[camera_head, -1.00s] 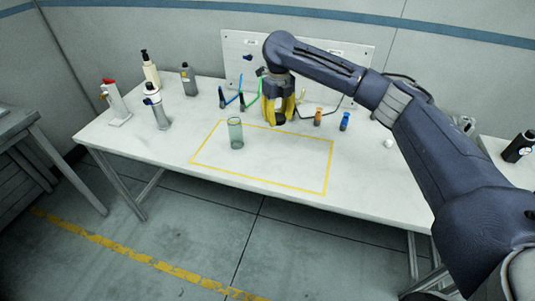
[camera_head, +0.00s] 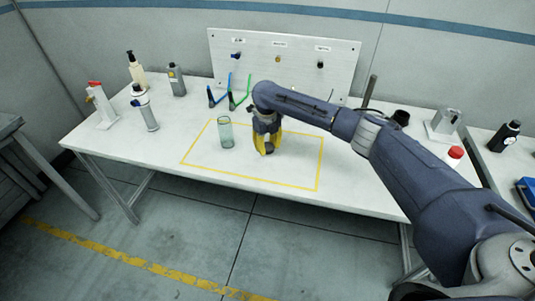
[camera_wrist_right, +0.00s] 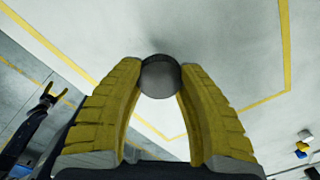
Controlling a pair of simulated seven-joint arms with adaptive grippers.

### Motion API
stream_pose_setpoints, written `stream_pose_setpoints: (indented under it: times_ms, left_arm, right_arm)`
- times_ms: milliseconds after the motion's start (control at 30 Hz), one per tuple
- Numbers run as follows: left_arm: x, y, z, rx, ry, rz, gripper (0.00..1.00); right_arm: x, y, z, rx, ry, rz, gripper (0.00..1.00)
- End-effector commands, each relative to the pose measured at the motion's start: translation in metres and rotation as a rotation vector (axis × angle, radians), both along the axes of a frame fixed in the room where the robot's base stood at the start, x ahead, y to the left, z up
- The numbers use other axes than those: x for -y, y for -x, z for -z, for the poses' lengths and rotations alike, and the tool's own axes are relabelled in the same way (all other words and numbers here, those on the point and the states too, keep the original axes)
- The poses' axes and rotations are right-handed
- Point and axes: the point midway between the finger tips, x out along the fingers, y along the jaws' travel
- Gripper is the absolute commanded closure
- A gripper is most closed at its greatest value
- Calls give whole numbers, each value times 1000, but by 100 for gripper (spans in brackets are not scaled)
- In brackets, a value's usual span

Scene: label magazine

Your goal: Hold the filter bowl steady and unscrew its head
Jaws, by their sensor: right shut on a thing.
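The filter bowl, a clear greenish cylinder (camera_head: 226,134), stands upright inside the yellow outline on the bench, with nothing holding it. My right gripper (camera_head: 266,150) points down just right of the bowl, apart from it. Its yellow fingers are shut on a dark grey round piece, probably the filter head; it shows between the fingertips in the right wrist view (camera_wrist_right: 160,78). The piece's underside is hidden. My left gripper (camera_wrist_right: 48,100) shows small at the left of the right wrist view, fingers spread and empty; it is outside the head view.
Bottles (camera_head: 177,80) and a red-topped white stand (camera_head: 100,105) are at the bench's left. Blue and green handled tools (camera_head: 231,95) stand before a white back panel (camera_head: 280,60). A red-capped jar (camera_head: 454,156) is at right. The bench front is clear.

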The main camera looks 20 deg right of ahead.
Motion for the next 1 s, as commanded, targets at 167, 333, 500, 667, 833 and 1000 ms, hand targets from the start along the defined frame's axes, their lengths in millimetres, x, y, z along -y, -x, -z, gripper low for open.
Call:
stream_pose_setpoints:
  times_ms: [167,333,500,667,833,1000]
  left_arm:
    - [0,0,0,0,0,0,29]
    - [0,0,0,1,0,0,29]
    - [0,0,0,1,0,-1,29]
    - [0,0,0,1,0,-1,29]
    - [0,0,0,1,0,-1,29]
    - [0,0,0,0,0,-1,29]
  right_arm:
    - [0,1,17,-3,1,2,98]
    - [0,1,37,-2,1,0,98]
    - [0,0,40,0,0,0,98]
    - [0,0,41,-1,0,0,98]
    - [0,0,44,-1,0,1,58]
    - [0,0,43,-1,0,1,41]
